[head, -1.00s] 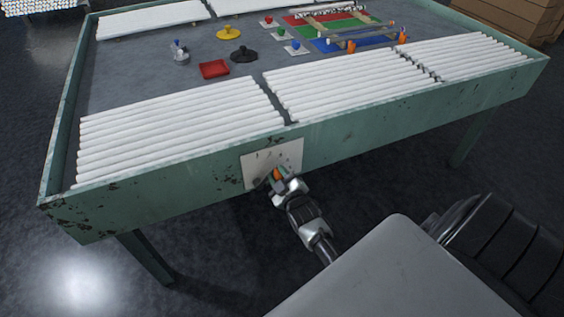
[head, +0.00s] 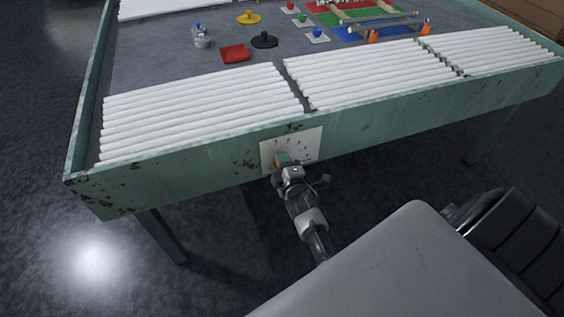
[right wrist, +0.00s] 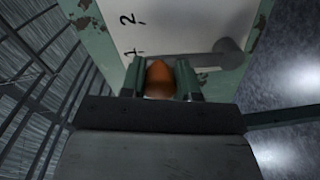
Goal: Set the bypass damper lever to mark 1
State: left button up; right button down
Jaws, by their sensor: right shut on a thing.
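The bypass damper's white plate (head: 306,147) is on the front side of the green table. In the right wrist view the plate (right wrist: 190,22) shows a mark 2 (right wrist: 127,19) and, nearer the fingers, a partly covered mark that looks like 1 (right wrist: 134,51). My right gripper (head: 281,163) is at the plate's left part. In the right wrist view the gripper (right wrist: 161,82) is shut on the lever's orange knob (right wrist: 160,79), one finger on each side. A grey round part (right wrist: 226,50) sits on the plate. My left gripper is out of view.
White tubes (head: 200,110) lie in rows along the table's front rim (head: 400,117). A red tray (head: 235,54), a black knobbed disc (head: 264,40) and a yellow one (head: 249,17) stand farther back. The floor below the plate is clear.

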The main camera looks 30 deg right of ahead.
jog(key=shift+a, duration=0.1)
dwell(0.3)
jog(key=c, duration=0.8)
grip_release()
